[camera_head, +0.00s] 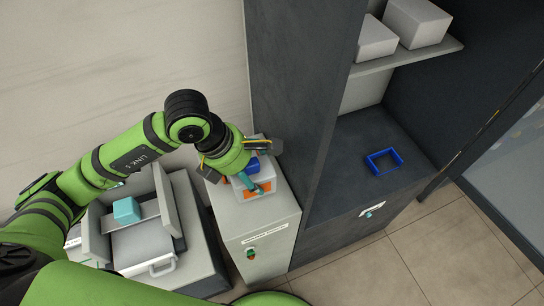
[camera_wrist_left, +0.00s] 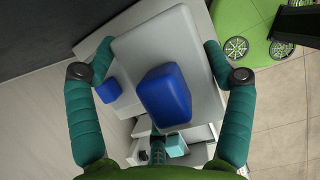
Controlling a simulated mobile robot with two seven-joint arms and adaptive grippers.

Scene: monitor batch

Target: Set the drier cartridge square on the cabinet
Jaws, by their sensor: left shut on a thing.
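My left gripper (camera_head: 249,170) reaches down over the narrow light-grey cabinet (camera_head: 255,222). Its teal fingers (camera_wrist_left: 158,48) stand on either side of a pale grey block with a blue top piece (camera_wrist_left: 165,95), which I take as the drier cartridge. The gripper is shut on this block. In the head view the block (camera_head: 266,174) shows partly below the wrist, with an orange patch near its front; the rest is hidden. I cannot tell whether the block touches the cabinet top. My right gripper is not in view.
Left of the cabinet stands an open grey case (camera_head: 166,206) with a teal cube (camera_head: 126,210). A small blue cube (camera_wrist_left: 108,91) shows in the wrist view. A tall dark cupboard (camera_head: 300,80) stands close on the right.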

